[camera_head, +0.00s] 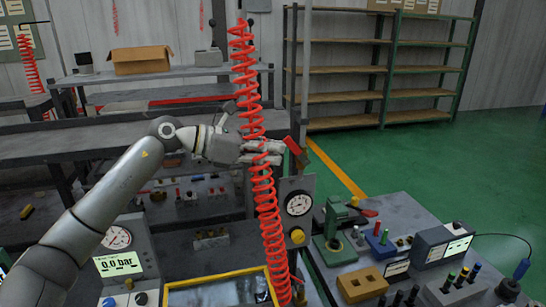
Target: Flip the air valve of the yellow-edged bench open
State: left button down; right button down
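My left gripper (272,151) reaches in from the left, level, at the upright post in the middle. A red coiled hose (264,200) hangs in front of it and hides part of its fingers, so I cannot tell whether they are open or shut. A small red lever (293,146) sits tilted right at the fingertips; whether they touch it is unclear. The yellow-edged frame (215,276) on the near bench is below. A gauge panel (298,203) with a yellow knob (297,237) stands under the lever. A display (118,264) at left reads 0.0 bar. My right gripper is out of view.
At right a grey bench holds a green press (335,229), a yellow-brown block (362,284) and a meter box (443,247). Behind are a bench with a cardboard box (141,61) and shelves (345,70). Green floor (430,160) is clear at right.

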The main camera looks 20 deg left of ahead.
aim_at(285, 139)
pick_arm(q)
jog(key=shift+w+d+r, duration=0.3)
jog(key=shift+d+r, duration=0.1)
jog(key=shift+r, duration=0.25)
jog(key=shift+w+d+r, duration=0.25)
jog(key=shift+d+r, duration=0.2)
jog(key=shift+r, duration=0.15)
jog(key=shift+w+d+r, duration=0.3)
jog(key=shift+d+r, duration=0.1)
jog(key=shift+r, duration=0.25)
jog(key=shift+w+d+r, duration=0.35)
jog(key=shift+d, duration=0.2)
